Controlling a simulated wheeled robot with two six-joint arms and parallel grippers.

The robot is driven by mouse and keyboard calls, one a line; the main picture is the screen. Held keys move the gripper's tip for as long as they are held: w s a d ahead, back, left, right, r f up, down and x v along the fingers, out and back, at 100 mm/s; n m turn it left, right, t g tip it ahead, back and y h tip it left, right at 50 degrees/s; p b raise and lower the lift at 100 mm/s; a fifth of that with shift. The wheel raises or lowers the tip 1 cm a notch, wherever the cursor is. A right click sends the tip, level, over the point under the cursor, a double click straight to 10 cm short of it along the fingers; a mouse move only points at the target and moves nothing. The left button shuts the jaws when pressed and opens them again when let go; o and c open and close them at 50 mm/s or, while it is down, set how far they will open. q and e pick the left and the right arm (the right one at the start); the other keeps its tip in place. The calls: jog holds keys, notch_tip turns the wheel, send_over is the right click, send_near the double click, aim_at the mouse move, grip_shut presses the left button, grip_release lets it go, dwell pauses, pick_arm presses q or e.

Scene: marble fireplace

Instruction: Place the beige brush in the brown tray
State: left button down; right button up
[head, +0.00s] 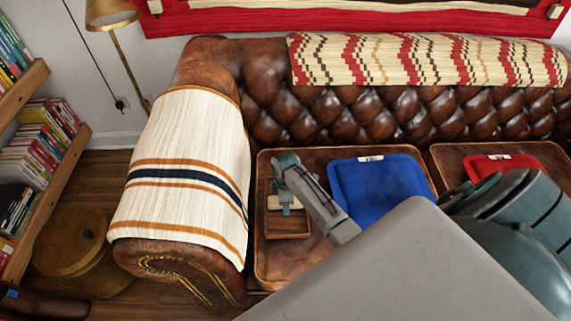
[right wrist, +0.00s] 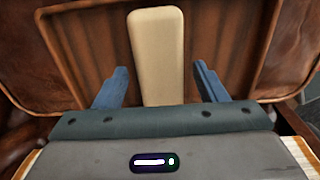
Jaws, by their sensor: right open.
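The small brown tray (head: 288,229) lies on the left leather sofa seat in the head view. The beige brush (head: 272,202) shows at its back left, partly hidden by my right gripper. In the right wrist view the brush (right wrist: 157,55) is a long pale block with rounded corners, within brown raised edges. My right gripper (right wrist: 157,80) is open, one blue finger on each side of the brush, with gaps between. In the head view this gripper (head: 286,207) is over the tray. I cannot tell whether the brush rests on the tray floor. My left gripper is out of view.
A blue tray (head: 385,187) lies just right of my right arm, and a red tray (head: 500,165) lies farther right. The sofa's left arm bears a striped cloth (head: 185,150). The tufted backrest (head: 350,115) rises behind the seats.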

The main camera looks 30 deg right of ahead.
pick_arm(q)
jog(key=f, duration=0.1)
jog(key=s+f, duration=0.1)
jog(key=s+f+p, duration=0.1)
jog(key=f, duration=0.1)
jog(key=shift+a, duration=0.1)
pick_arm(e)
notch_tip(320, 180, up, 10)
jog(key=shift+r, duration=0.2)
